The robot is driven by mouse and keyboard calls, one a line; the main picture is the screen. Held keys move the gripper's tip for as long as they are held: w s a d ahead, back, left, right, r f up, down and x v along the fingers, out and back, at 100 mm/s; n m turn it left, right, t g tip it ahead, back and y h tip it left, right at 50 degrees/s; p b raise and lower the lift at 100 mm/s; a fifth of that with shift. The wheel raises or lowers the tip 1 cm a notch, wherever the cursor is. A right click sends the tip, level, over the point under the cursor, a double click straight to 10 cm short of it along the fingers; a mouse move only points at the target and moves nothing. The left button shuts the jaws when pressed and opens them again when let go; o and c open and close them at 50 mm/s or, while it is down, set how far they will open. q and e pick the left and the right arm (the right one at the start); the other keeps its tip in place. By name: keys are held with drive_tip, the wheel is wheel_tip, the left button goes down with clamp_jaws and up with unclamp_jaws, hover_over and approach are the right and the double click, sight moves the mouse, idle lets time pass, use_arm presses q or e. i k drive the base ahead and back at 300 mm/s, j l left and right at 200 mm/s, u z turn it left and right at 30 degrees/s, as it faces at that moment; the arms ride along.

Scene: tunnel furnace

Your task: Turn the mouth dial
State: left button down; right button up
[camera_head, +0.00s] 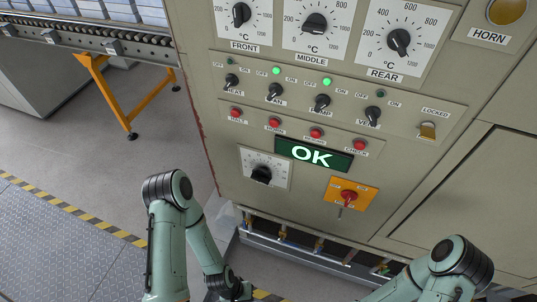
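The grey control panel has three large white-faced dials with black knobs at the top: FRONT (240,14), MIDDLE (314,23) and REAR (398,40). A smaller white-faced dial (262,174) with a black knob sits lower left, beside the green "OK" display (313,155). No label reading "mouth" is legible, so I cannot tell for certain which dial is the mouth dial. My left arm bends down at the lower left, below and left of the small dial. My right arm is at the lower right. Both grippers are out of view, and neither arm touches the panel.
Pipes (318,246) run below. A roller conveyor (112,45) stands upper left; floor (100,160) there is open.

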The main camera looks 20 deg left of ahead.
sight(262, 176)
drive_tip(key=k+j+z, duration=0.15)
drive_tip(key=k+z, duration=0.3)
drive_tip(key=z, duration=1.2)
drive_tip(key=l+u, duration=0.1)
drive_tip(key=u, duration=1.9)
